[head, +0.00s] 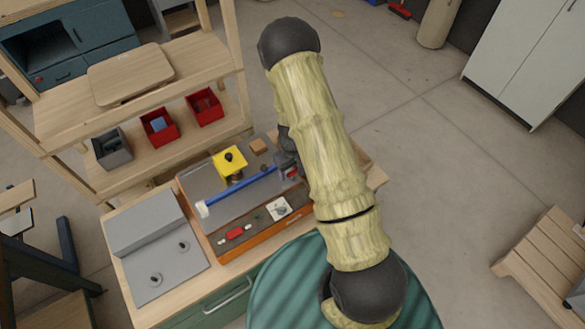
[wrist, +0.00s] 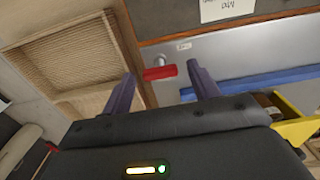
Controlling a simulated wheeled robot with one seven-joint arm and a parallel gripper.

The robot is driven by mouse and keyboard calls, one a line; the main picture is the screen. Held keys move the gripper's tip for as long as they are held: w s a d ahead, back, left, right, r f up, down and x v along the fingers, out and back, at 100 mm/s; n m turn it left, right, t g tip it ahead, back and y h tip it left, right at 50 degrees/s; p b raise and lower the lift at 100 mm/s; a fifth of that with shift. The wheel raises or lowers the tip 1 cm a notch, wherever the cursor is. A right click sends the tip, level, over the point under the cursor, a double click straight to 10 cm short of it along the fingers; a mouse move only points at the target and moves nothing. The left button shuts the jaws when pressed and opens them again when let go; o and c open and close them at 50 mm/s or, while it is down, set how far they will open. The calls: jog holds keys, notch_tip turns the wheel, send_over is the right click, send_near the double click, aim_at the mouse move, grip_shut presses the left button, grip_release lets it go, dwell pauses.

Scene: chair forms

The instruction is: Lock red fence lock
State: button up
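The red fence lock (wrist: 160,72) is a small red lever with a pale round end. It lies roughly level in the wrist view, between the two fingertips in the picture. In the head view the red lock (head: 292,172) shows at the right end of the blue fence (head: 240,191), partly covered by my arm. The blue fence also shows in the wrist view (wrist: 260,79). My gripper (wrist: 162,70) is open, with its dark fingers apart and nothing visibly held. Contact with the lock cannot be told.
The fence lies across a grey-topped orange machine (head: 262,238) on a wooden bench. A yellow block (head: 230,162) with a black knob stands behind the fence. A red switch (head: 235,233) is on the machine's front. A slatted wooden surface (wrist: 75,50) lies left in the wrist view.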

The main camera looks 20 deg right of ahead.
jog(key=c, duration=0.9)
jog(key=shift+o, duration=0.2)
jog(key=shift+m, duration=0.4)
jog(key=m+b, duration=0.1)
jog(key=m, duration=0.2)
jog(key=shift+b, duration=0.3)
jog(key=m+b, duration=0.1)
jog(key=m, duration=0.3)
jog(key=shift+m, duration=0.4)
jog(key=m, duration=0.4)
jog(key=shift+m, duration=0.3)
jog(key=m, duration=0.4)
jog(key=shift+m, duration=0.4)
